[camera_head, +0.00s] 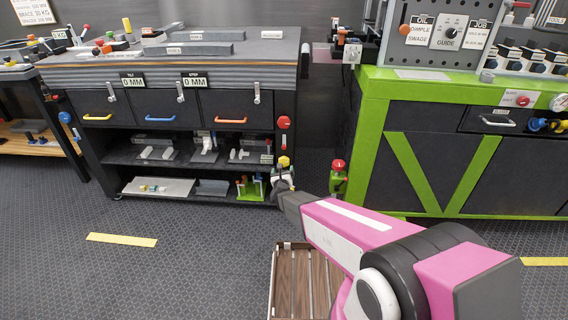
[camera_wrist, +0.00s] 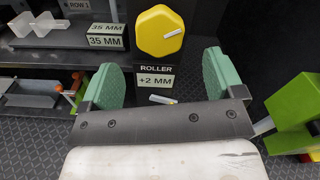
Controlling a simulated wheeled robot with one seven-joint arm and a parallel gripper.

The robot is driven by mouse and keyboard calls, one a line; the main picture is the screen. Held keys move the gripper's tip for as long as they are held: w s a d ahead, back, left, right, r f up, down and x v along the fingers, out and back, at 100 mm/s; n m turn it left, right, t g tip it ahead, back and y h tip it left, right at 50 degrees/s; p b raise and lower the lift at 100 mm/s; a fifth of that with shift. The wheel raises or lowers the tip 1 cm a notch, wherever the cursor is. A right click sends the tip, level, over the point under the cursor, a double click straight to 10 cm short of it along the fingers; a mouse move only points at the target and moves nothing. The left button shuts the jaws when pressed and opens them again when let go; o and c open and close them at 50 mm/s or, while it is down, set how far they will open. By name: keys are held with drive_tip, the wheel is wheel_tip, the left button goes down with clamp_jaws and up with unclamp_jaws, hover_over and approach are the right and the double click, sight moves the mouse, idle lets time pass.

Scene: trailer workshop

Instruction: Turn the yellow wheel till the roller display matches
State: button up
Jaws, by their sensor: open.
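The yellow wheel (camera_wrist: 160,31) has a white mark on its face pointing right and slightly up. It sits straight ahead of my gripper in the wrist view, and it also shows small in the head view (camera_head: 284,161). Below it, a label reads "ROLLER" and the roller display (camera_wrist: 156,80) reads "+2 MM". My gripper (camera_wrist: 165,78) is open, its two green pads apart and empty. In the picture the pads lie lower left and lower right of the wheel.
A sign (camera_wrist: 106,36) reads "35 MM" beside the wheel. The cabinet's displays (camera_head: 132,80) and (camera_head: 194,81) both read "0 MM". A green-framed bench (camera_head: 375,100) stands at right, and a red-topped green object (camera_head: 338,178) stands between. The floor at left is open.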

sight(284, 163)
drive_tip(key=w, duration=0.7)
drive_tip(key=shift+w+d, duration=0.1)
drive_tip(key=shift+w, duration=0.3)
drive_tip(key=c, duration=0.9)
